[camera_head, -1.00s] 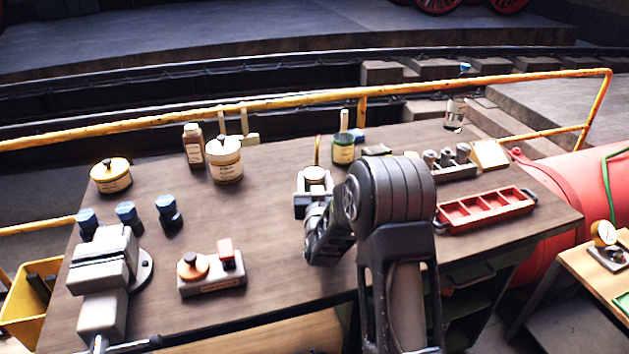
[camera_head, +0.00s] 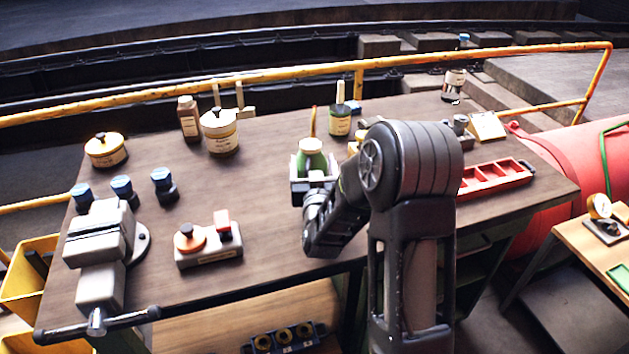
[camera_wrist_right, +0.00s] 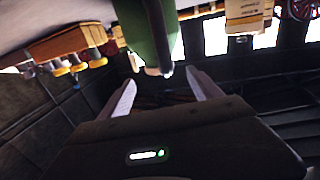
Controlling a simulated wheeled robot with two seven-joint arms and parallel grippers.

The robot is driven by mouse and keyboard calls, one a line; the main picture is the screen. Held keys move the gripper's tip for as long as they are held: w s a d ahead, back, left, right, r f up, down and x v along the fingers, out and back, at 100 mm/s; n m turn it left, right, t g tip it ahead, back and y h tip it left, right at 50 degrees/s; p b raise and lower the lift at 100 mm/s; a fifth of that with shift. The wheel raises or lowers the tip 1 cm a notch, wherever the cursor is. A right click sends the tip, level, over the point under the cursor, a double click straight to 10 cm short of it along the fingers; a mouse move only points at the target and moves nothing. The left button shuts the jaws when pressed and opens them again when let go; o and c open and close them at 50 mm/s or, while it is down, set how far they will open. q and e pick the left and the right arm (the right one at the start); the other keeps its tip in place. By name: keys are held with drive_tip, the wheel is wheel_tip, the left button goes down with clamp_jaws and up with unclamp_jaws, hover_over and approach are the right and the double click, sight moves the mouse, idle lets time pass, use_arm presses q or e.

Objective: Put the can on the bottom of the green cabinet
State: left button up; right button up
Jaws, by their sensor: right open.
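A green can (camera_head: 311,161) with a pale top stands on the workbench near its middle. My right gripper (camera_head: 313,178) is at the can, its open jaws on the near side. In the right wrist view the green can (camera_wrist_right: 148,35) shows upper centre, just beyond and between the spread fingertips (camera_wrist_right: 160,82); contact cannot be told. A dark green open-shelved frame (camera_head: 483,268), perhaps the green cabinet, shows partly under the bench's right end. My arm hides much of it and its bottom is unclear. My left gripper is out of view.
The workbench (camera_head: 265,185) carries a green labelled pot with a brush (camera_head: 340,122) behind the can, a cream tin (camera_head: 219,133), a vise (camera_head: 100,240) and a red divided tray (camera_head: 495,178). A yellow rail (camera_head: 250,78) runs behind. A red tank (camera_head: 575,165) stands right.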

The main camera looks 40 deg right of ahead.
drive_tip(key=v, duration=0.6)
drive_tip(key=shift+b, duration=0.4)
